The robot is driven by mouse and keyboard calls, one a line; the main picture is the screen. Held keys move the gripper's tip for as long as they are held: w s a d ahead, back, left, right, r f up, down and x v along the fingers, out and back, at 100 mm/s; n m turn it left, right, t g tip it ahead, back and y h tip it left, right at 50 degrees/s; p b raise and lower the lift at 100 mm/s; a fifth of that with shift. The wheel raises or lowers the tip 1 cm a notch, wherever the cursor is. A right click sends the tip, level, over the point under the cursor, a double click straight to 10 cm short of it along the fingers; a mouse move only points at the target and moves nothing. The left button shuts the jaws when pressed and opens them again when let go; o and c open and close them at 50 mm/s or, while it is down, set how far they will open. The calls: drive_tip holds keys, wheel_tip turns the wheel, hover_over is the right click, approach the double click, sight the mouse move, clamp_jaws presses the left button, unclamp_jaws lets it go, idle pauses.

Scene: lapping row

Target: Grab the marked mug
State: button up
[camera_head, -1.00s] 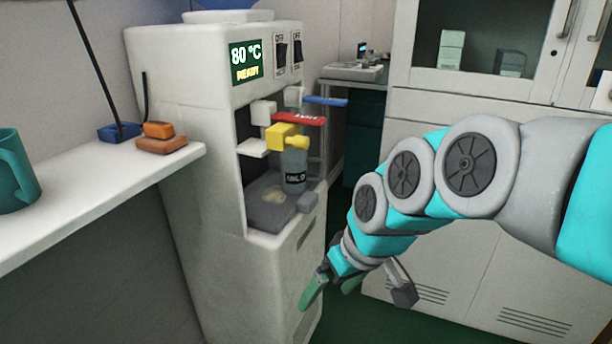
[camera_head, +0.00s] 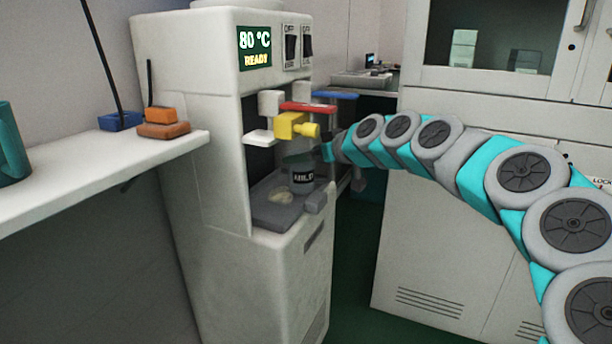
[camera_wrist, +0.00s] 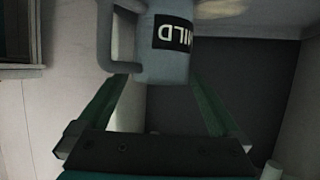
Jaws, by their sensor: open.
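The marked mug (camera_head: 302,181) is grey with a dark label reading "MILD" in white letters. It stands on the drip tray (camera_head: 262,212) of the dispenser, below the yellow tap (camera_head: 292,126). In the wrist view the mug (camera_wrist: 160,62) is at the top, its handle (camera_wrist: 103,45) to the left and its upper part cut off. My gripper (camera_wrist: 158,92) is open, with green fingers spread to either side of the mug; whether they touch it I cannot tell. In the head view my gripper (camera_head: 322,152) is at the mug's right, its fingers mostly hidden or unclear.
The white dispenser (camera_head: 185,110) shows "80 °C READY". A red lever (camera_head: 307,107) and a blue lever (camera_head: 335,95) jut out above the mug. A teal mug (camera_head: 12,150) stands on the left shelf (camera_head: 90,165). Cabinets (camera_head: 440,240) stand behind my arm.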

drive_tip(key=x, duration=0.4)
drive_tip(key=shift+w+f, duration=0.1)
drive_tip(key=shift+f, duration=0.1)
drive_tip(key=c, duration=1.4)
drive_tip(key=shift+r, duration=0.1)
drive_tip(key=s+a+f+v, duration=0.1)
drive_tip(key=s+v, duration=0.1)
drive_tip(key=v, duration=1.4)
drive_tip(key=shift+s+d, duration=0.1)
drive_tip(key=shift+s, duration=0.1)
idle(0.8)
